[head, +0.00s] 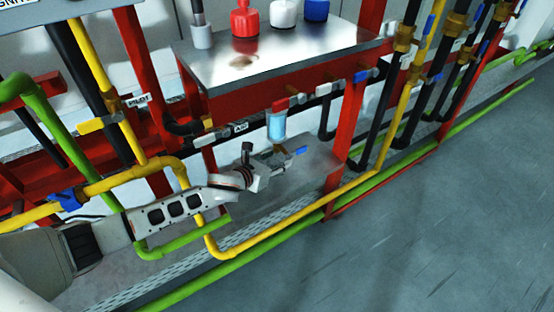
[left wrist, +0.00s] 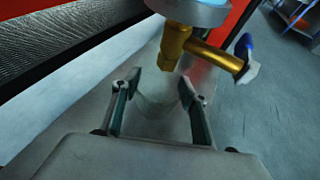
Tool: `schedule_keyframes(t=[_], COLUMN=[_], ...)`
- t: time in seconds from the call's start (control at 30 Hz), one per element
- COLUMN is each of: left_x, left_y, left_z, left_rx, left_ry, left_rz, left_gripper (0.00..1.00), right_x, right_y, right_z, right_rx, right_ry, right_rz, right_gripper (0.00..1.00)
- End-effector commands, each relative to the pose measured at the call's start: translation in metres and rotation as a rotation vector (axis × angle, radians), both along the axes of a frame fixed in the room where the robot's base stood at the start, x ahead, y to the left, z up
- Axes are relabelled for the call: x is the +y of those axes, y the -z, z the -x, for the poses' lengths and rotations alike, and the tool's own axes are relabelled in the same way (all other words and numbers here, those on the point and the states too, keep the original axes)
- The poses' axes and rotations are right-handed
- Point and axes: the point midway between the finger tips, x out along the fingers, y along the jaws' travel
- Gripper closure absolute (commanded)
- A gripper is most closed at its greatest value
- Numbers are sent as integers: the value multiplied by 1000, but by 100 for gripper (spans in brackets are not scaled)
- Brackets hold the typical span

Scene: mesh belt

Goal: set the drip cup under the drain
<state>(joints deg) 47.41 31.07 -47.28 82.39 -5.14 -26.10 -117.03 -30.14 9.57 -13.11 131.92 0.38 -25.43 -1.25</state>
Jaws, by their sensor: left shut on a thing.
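My left gripper (head: 273,163) is low under the bench, just below the clear bowl (head: 276,125) with blue liquid. In the left wrist view the fingers (left wrist: 161,88) are shut on a nearly transparent cup (left wrist: 162,112), whose outline is faint. The brass drain (left wrist: 174,45) hangs from the bowl's base and shows just above and beyond the fingertips. Its side branch carries a blue-handled tap (left wrist: 245,50). I cannot tell whether the cup's mouth is directly below the drain. The cup is not clear in the head view. My right gripper is not in view.
A metal bench top (head: 270,55) holds red, white and blue capped containers. Yellow pipe (head: 290,232) and green pipe (head: 270,258) run low along the front. A red post (head: 347,120) stands right of the bowl. A grey ledge (head: 315,175) lies below; open floor is at right.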

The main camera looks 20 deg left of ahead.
Motion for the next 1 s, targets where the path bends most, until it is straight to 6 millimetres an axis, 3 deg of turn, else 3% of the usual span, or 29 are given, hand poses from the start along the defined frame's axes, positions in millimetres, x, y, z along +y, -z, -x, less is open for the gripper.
schedule_keyframes(t=[0.17,0.2,0.27,0.67,0.87,1.0], left_x=[0,0,0,0,8,14], left_y=[4,4,3,-3,-19,-32], left_z=[0,0,0,0,23,49], left_rx=[1,1,0,-3,-8,-10], left_ry=[0,0,0,0,0,1], left_rz=[1,1,1,0,-2,-2], left_gripper=[81,52,40,40,40,40], right_x=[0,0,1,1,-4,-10], right_y=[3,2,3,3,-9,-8], right_z=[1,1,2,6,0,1], right_rx=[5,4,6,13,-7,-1], right_ry=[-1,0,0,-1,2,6], right_rz=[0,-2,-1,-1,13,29], right_gripper=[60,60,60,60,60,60])
